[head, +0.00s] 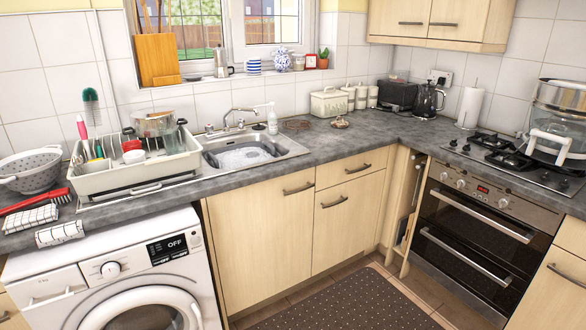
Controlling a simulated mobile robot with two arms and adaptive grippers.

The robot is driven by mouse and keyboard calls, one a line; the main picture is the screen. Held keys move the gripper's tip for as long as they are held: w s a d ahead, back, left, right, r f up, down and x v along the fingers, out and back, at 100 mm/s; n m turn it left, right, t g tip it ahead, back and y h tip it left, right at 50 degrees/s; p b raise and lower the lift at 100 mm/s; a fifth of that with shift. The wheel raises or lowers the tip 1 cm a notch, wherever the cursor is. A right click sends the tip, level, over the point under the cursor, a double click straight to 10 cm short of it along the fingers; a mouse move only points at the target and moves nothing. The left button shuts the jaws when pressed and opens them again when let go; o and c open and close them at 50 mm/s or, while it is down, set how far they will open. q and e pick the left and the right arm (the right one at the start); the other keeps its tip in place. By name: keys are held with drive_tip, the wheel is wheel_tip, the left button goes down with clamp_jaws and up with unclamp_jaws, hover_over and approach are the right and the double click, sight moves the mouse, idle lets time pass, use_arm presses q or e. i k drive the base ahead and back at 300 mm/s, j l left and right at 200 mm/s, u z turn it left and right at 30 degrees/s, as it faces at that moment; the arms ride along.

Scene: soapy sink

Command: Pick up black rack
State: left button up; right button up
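A large cream dish rack (105,181) stands on the worktop left of the sink, holding a glass bowl, a red-and-white cup and brushes. Dark strips show along the lower front of the dish rack; I cannot tell whether they are a separate rack. The sink (284,146) has white suds in its basin. Neither of my grippers is in view.
A grey colander (32,171), red brush (36,202) and checked cloths (60,232) crowd the left worktop. A soap bottle (272,122) stands behind the sink. Cream canisters (329,103) stand farther right. The worktop (365,140) right of the sink is mostly clear. A dotted mat (345,305) lies on the floor.

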sight(297, 123)
drive_tip(key=i+l+u, duration=0.7)
drive_tip(key=l, duration=0.15)
drive_tip(key=k+j, duration=0.05)
drive_tip(key=k, duration=0.05)
